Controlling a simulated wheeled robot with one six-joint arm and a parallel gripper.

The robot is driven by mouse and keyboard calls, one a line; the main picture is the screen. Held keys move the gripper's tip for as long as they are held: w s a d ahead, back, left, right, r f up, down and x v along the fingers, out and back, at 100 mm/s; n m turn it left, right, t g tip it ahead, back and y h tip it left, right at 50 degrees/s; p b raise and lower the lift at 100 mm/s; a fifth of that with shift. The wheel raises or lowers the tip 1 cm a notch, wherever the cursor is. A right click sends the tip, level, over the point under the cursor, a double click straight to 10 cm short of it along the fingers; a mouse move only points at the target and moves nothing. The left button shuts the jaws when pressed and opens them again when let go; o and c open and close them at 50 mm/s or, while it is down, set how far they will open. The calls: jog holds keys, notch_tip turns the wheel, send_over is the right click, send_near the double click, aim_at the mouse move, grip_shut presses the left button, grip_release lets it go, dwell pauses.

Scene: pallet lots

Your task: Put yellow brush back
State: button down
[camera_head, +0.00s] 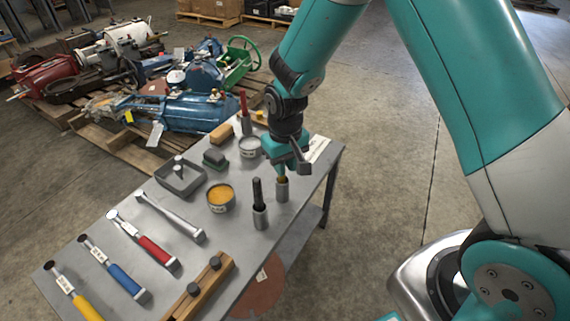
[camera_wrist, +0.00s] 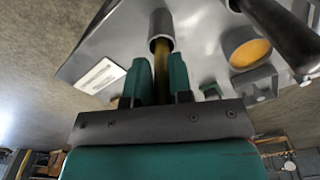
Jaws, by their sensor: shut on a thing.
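My gripper (camera_head: 281,171) is shut on the yellow brush above the right front part of the grey table. In the wrist view, the brush's yellow-brown handle (camera_wrist: 161,62) stands between my two teal fingers (camera_wrist: 163,77). Its far end is inside the mouth of a grey cylindrical holder (camera_wrist: 161,22). In the head view, the holder (camera_head: 282,190) stands upright on the table just below my gripper, and a bit of the yellow brush (camera_head: 282,179) shows at its rim. How deep the brush sits is hidden.
A similar holder (camera_head: 260,217) with a black-handled tool stands close by at left. A tin of orange stuff (camera_head: 221,197), a grey tin (camera_head: 249,147) and a red-handled brush (camera_head: 243,104) stand nearby. Hand tools lie along the table's left part. A white card (camera_head: 319,149) lies near the right edge.

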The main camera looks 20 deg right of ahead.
jog(key=shift+f, duration=0.15)
jog(key=c, duration=1)
grip_release()
notch_tip(320, 180, up, 12)
jog(key=p, duration=0.3)
jog(key=s+a+r+n+y, duration=0.1)
jog(key=s+r, duration=0.3)
jog(key=s, duration=0.3)
jog(key=s+a+r+n+y, duration=0.1)
jog(key=s+a+r+n, duration=0.1)
jog(key=s+r, duration=0.3)
jog(key=s+a+r+n+y, duration=0.1)
jog(key=s+r, duration=0.3)
jog(key=s, duration=0.7)
jog(key=shift+s+a+r+n+y, duration=0.25)
jog(key=shift+a+n+y, duration=0.15)
jog(key=shift+n+y, duration=0.25)
